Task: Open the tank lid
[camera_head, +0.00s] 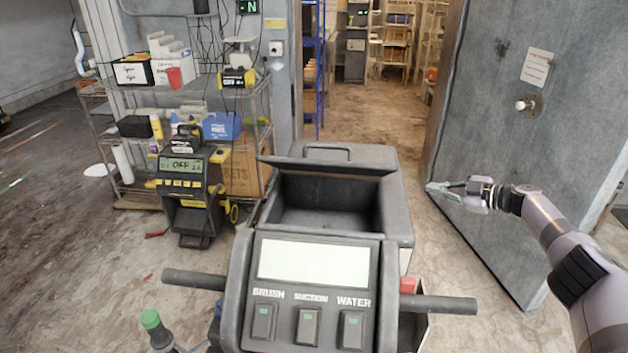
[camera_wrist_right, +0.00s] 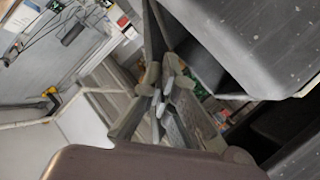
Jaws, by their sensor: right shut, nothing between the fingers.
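The grey tank (camera_head: 400,215) stands in the middle of the head view, behind the machine's control panel. Its lid (camera_head: 325,165) is raised and seen nearly edge-on, with a handle (camera_head: 328,148) on its far side. The dark inside of the tank shows below the lid. My right gripper (camera_head: 432,188) is to the right of the tank, apart from the lid, shut and empty. It also shows in the right wrist view (camera_wrist_right: 158,104), with dark grey surfaces around it that I cannot surely name. My left gripper is not in view.
The control panel (camera_head: 308,300) has brush, suction and water buttons and a bar handle (camera_head: 440,304). A large grey door (camera_head: 500,130) stands close on the right, behind my right arm. A loaded shelf (camera_head: 180,100) and a charger (camera_head: 188,195) stand on the left.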

